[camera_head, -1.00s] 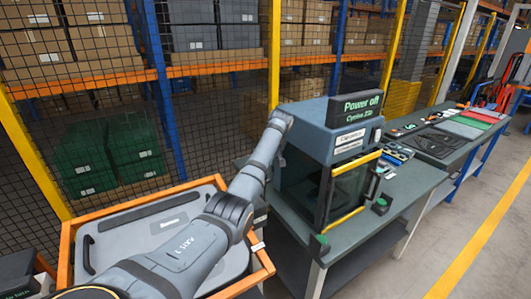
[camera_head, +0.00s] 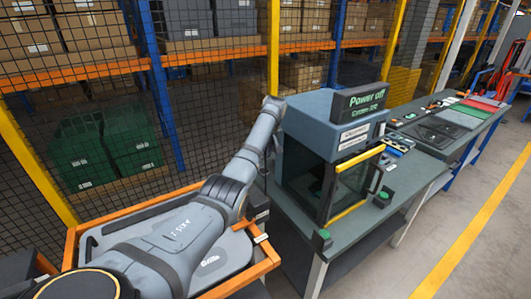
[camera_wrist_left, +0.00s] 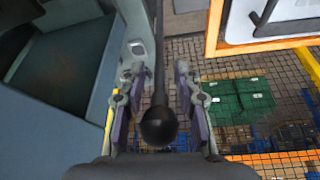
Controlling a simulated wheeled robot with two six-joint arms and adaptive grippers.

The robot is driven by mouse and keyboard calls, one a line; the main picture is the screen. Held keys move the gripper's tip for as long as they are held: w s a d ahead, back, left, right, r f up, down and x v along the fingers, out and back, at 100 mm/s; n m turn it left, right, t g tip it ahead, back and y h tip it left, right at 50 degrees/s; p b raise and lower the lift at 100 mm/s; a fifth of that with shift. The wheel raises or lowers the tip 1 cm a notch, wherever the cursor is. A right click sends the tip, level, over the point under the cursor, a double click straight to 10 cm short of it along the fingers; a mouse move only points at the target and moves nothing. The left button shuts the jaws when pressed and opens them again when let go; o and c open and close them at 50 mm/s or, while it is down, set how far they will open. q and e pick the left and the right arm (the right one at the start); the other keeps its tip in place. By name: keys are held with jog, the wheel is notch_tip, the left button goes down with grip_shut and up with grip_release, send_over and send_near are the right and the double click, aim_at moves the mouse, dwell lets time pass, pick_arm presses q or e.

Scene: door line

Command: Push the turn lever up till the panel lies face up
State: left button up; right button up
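The grey panel (camera_head: 232,250) lies inside an orange frame (camera_head: 140,209) at lower left in the head view, largely covered by my left arm. In the left wrist view a black lever rod (camera_wrist_left: 159,55) with a round black knob (camera_wrist_left: 158,127) stands between the two fingers of my left gripper (camera_wrist_left: 156,92). The fingers are apart, with gaps on both sides of the rod. In the head view the fingers are hidden behind my forearm. My right gripper is not in view.
A blue-grey machine (camera_head: 305,130) with a "Power off" sign stands right of the frame on a dark bench (camera_head: 400,205). A mesh fence (camera_head: 215,110) with shelves and green crates (camera_head: 125,148) is behind. The floor at right is clear.

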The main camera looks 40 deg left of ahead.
pick_arm(q)
jog(key=shift+s+d+f, duration=0.1)
jog(key=v, duration=1.2)
